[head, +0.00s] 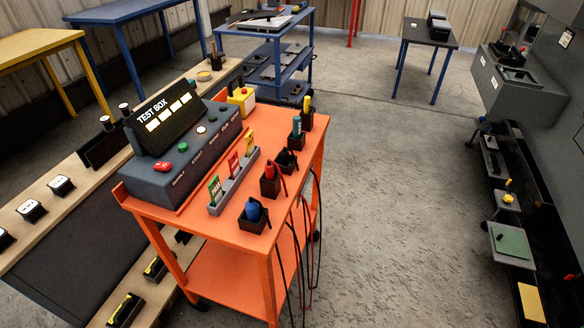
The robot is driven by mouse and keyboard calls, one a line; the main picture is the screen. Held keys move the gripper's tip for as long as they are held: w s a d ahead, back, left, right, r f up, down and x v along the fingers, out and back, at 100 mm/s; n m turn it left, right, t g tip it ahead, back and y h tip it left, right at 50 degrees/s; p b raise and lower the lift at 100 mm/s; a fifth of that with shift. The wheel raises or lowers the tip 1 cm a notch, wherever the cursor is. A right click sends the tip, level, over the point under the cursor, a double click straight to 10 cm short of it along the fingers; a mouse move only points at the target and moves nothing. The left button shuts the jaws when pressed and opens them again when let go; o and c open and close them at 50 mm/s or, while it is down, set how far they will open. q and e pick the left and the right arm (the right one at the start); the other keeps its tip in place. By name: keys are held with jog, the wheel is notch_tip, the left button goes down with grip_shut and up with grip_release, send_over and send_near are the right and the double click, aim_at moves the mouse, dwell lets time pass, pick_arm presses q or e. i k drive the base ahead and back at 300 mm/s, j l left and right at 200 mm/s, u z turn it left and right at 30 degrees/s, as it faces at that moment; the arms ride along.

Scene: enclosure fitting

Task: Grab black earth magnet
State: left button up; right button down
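An orange cart (225,228) stands in the middle with a dark test box (180,150) on it. Along its right side is a row of small black holders with coloured plugs or probes: blue (251,211), red (269,172), black (287,158), teal (296,127) and yellow (307,103). The black piece sits in its holder between the red and teal ones and looks like the black earth magnet; its details are too small to tell. Dark and red cables hang over the cart's right edge. Neither of my grippers is in view.
A grey rack with green, red and yellow cards (233,180) stands beside the holders. A wooden bench (60,205) runs along the left. A blue shelf cart (283,60) is behind. Open concrete floor (400,200) lies right of the orange cart.

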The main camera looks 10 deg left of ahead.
aim_at(285, 161)
jog(key=i+l+u, duration=0.4)
jog(key=l+u, duration=0.15)
jog(key=i+l+u, duration=0.25)
jog(key=l, duration=0.2)
jog(key=l+u, duration=0.25)
jog(key=l, duration=0.15)
jog(key=i+l+u, duration=0.1)
jog(key=l+u, duration=0.15)
jog(key=l, duration=0.2)
